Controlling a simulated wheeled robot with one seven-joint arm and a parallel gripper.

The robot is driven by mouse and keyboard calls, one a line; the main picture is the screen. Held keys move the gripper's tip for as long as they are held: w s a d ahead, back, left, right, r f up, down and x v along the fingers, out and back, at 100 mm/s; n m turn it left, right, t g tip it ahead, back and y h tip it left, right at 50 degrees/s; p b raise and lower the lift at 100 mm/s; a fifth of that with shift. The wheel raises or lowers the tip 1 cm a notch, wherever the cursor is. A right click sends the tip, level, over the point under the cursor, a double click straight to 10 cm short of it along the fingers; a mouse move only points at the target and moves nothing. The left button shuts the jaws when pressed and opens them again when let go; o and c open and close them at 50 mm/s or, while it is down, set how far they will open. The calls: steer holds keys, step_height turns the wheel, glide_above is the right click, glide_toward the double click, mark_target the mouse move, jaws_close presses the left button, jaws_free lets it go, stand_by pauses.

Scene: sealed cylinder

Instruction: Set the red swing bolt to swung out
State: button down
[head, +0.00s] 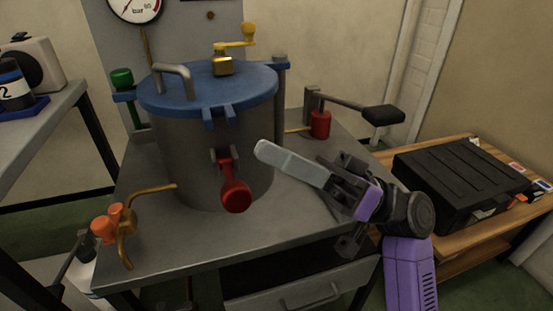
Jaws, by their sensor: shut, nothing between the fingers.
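The red swing bolt (233,188) is on the front of the grey cylinder (180,155). It hangs from a small bracket below the rim and points down and outward, with its round red knob lowest. The blue forked lug (219,115) on the lid above it is empty. My gripper (263,149) is shut and empty, with its pale fingers pointing left. In the picture its tips lie up and to the right of the bolt, apart from it, in front of the cylinder's right side. The exact depth gap cannot be told.
The blue lid (205,90) carries a grey handle and a yellow crank valve (224,62). An orange-handled brass valve (115,222) is at the table's front left. A black-ended lever (350,104) and a red cylinder (320,124) stand behind right. A black case (455,180) lies farther right.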

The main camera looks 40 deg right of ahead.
steer(key=v, duration=0.8)
steer(key=shift+d+p, duration=0.15)
steer(key=shift+p, duration=0.2)
steer(key=shift+w+f, duration=0.1)
